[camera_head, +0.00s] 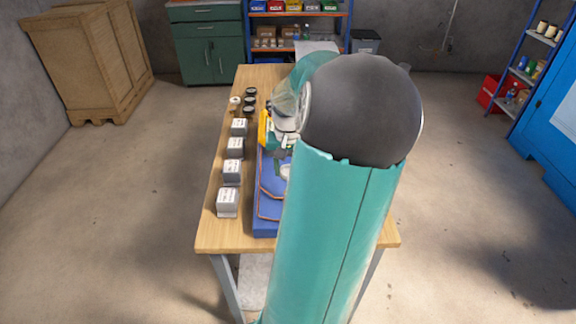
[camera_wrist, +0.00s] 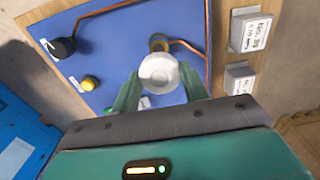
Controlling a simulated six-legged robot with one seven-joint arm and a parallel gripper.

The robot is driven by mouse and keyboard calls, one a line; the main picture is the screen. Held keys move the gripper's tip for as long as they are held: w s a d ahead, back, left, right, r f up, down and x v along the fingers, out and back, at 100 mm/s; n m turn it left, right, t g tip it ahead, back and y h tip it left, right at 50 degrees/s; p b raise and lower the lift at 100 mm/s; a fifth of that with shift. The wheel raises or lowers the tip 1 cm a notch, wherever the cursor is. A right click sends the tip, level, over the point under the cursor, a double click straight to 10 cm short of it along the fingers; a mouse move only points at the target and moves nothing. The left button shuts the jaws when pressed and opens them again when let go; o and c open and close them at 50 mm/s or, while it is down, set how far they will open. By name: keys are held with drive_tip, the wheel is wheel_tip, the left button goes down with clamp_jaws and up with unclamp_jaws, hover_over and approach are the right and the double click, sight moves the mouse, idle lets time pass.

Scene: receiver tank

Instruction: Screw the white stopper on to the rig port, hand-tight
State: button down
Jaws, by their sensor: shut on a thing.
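In the wrist view the white stopper (camera_wrist: 158,75) sits between the fingertips of my gripper (camera_wrist: 159,70), which is shut on it. Its round pale face points toward the camera. Just beyond it is a yellow-brown fitting (camera_wrist: 158,43) with a copper pipe running to it, partly hidden by the stopper. I cannot tell whether this fitting is the rig port, or whether stopper and fitting touch. The blue rig board (camera_wrist: 118,50) lies behind; in the head view its blue front (camera_head: 264,228) shows beside my arm, which hides much of the rig.
A black knob (camera_wrist: 62,48) and a yellow knob (camera_wrist: 90,83) stand on the board. Several labelled grey boxes (camera_head: 227,201) line the left of the wooden table (camera_head: 225,240), with several black round pieces (camera_head: 249,101) and a small white one (camera_head: 235,101) farther back.

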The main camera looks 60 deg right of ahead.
drive_tip(key=shift+s+f, duration=0.15)
drive_tip(key=shift+f, duration=2.15)
